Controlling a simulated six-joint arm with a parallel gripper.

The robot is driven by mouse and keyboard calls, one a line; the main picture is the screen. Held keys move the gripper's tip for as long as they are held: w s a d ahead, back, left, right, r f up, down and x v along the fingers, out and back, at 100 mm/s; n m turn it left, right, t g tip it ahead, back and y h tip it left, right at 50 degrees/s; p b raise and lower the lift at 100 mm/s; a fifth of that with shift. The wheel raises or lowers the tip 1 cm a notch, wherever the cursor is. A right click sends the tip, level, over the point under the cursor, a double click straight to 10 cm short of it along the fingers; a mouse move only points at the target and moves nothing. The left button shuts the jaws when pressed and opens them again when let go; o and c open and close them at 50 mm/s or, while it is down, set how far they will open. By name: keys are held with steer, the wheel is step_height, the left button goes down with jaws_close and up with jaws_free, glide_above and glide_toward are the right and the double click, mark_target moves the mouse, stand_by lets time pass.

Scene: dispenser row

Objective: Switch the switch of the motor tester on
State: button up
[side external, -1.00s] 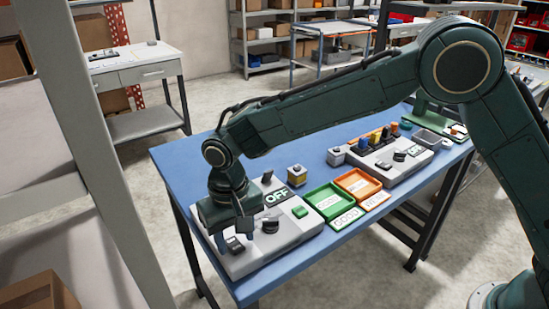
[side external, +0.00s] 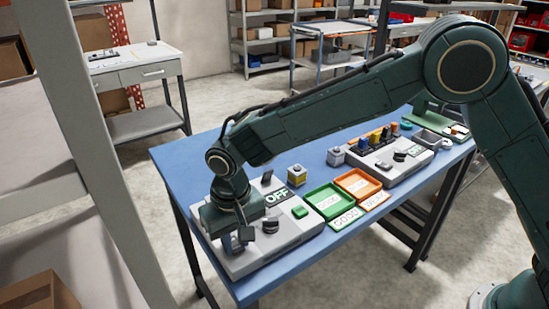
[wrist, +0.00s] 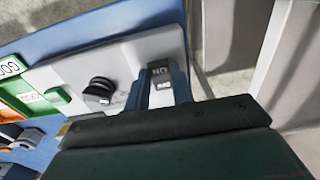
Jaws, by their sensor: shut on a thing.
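The motor tester is a light grey box (side external: 262,255) at the near left end of the blue table. Its sign (side external: 277,197) reads OFF. My gripper (side external: 238,244) is down at the tester's front left part. In the wrist view, its two fingers stand on either side of a small dark switch (wrist: 160,73) with white lettering, and the gripper is shut on it. The fingers hide the sides of the switch. A black knob (side external: 270,225) stands just right of my gripper; it also shows in the wrist view (wrist: 100,91).
A green tray (side external: 327,201) marked GOOD and an orange tray (side external: 358,184) lie to the right. Beyond them stands another grey device (side external: 395,160). A grey shelf post (side external: 105,150) rises at the left.

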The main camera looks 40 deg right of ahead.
steer(key=shift+s+t, duration=0.1)
steer(key=shift+t, duration=0.2)
steer(key=o, duration=1)
steer(key=r, duration=0.4)
steer(key=s+r, duration=0.1)
steer(key=r, duration=0.8)
steer(key=shift+s+r, duration=0.15)
steer(key=shift+r, duration=0.25)
